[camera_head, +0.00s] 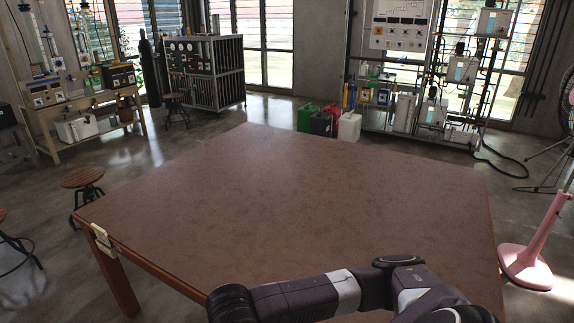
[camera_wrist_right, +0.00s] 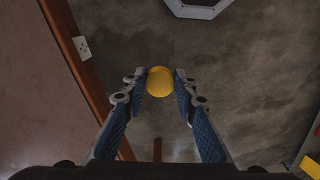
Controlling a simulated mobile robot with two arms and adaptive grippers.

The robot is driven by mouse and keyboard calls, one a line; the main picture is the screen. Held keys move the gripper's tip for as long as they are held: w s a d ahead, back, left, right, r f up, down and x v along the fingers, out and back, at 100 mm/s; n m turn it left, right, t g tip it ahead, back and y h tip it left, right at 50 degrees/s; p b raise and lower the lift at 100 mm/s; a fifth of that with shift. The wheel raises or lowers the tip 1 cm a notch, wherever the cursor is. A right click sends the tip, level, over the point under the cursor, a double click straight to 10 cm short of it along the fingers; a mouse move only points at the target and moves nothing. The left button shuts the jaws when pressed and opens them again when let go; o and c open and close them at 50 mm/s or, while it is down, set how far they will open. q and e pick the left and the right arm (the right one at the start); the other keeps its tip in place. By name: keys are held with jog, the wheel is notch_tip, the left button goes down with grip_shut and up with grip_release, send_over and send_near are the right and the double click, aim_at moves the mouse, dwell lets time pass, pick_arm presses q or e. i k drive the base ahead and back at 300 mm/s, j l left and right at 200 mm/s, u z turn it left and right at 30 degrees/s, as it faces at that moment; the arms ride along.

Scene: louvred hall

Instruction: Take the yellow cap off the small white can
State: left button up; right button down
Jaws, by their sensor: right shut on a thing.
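The yellow cap (camera_wrist_right: 160,81) shows as a round yellow disc in the right wrist view. My right gripper (camera_wrist_right: 160,84) is shut on it, with a blue-padded finger on each side at the fingertips. I cannot tell whether anything hangs beneath the cap. No white can shows in either view. The gripper is beside the edge of the brown table, with floor behind the cap. My left gripper is not in view.
The brown tabletop (camera_head: 300,200) is bare in the head view. A pale socket plate (camera_head: 103,240) sits on its left edge. Stools (camera_head: 83,178) stand at left, a pink stand (camera_head: 530,255) at right. Jerrycans (camera_head: 349,126) stand beyond the table.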

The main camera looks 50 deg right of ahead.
aim_at(364, 67)
jog(key=i+l+z, duration=0.15)
jog(key=i+z, duration=0.25)
jog(key=i, duration=0.2)
jog(key=i+j+z, duration=0.1)
jog(key=i+z, duration=0.25)
jog(key=i, duration=0.3)
jog(key=i+j+z, duration=0.2)
jog(key=i+z, duration=0.2)
jog(key=i, duration=0.2)
